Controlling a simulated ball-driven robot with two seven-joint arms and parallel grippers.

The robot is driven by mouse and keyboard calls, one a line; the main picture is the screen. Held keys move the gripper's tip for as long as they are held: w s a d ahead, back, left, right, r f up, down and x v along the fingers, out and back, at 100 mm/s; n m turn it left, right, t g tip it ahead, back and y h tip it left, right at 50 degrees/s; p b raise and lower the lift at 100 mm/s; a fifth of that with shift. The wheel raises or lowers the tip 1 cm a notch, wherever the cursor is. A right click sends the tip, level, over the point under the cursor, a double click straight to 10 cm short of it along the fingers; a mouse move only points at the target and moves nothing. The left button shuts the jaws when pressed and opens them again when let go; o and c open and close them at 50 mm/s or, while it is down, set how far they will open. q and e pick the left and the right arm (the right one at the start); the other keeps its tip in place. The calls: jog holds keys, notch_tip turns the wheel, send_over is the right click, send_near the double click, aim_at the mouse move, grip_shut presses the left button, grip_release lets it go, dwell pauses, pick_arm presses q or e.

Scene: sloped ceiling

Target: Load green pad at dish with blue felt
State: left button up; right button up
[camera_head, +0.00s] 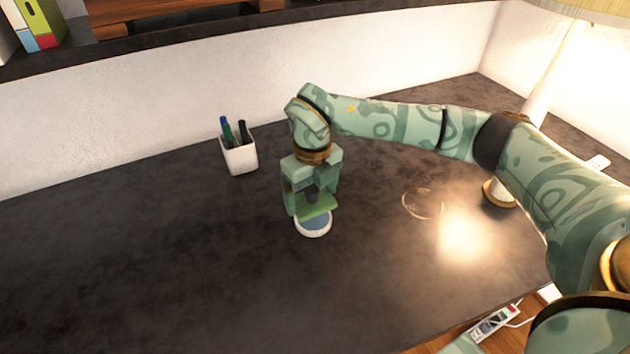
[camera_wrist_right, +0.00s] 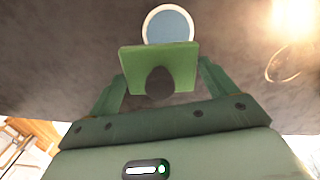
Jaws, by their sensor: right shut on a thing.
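The green pad (camera_head: 318,207) is a flat square block held between the fingers of my right gripper (camera_head: 312,205). In the right wrist view the pad (camera_wrist_right: 182,60) sits between the two fingertips (camera_wrist_right: 160,80), with a dark rounded shape in front of its lower middle. The dish with blue felt (camera_head: 313,228) is a small round white dish with a blue inside, standing on the dark table. In the right wrist view the dish (camera_wrist_right: 168,10) shows just beyond the pad, partly hidden by it. I cannot tell whether the pad touches the dish. My left gripper is not in view.
A white cup with pens (camera_head: 240,157) stands left of my right gripper. A lamp base (camera_head: 498,194) and a thin ring-shaped item (camera_head: 422,204) are to the right. The dark table (camera_head: 170,260) is clear at the left and front.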

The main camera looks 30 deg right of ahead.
aim_at(313, 187)
jog(key=m, duration=0.2)
jog(key=w+d+m, duration=0.1)
jog(key=m, duration=0.2)
jog(key=w+m, duration=0.1)
jog(key=m, duration=0.1)
jog(key=shift+d+f+m+p, duration=0.15)
jog(key=shift+f+m+p, duration=0.15)
jog(key=shift+p, duration=0.05)
jog(key=shift+w+d+f+m, duration=0.1)
jog(key=shift+w+m, duration=0.05)
jog(key=shift+m, duration=0.25)
jog(key=shift+f, duration=0.15)
jog(key=shift+m, duration=0.3)
notch_tip(313, 187, down, 6)
jog(key=b, duration=0.5)
jog(key=shift+b, duration=0.3)
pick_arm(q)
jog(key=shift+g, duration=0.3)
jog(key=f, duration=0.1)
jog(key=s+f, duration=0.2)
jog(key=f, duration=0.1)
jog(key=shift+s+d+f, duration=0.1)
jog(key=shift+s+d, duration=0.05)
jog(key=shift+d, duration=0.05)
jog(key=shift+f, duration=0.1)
pick_arm(e)
jog(key=shift+f, duration=0.4)
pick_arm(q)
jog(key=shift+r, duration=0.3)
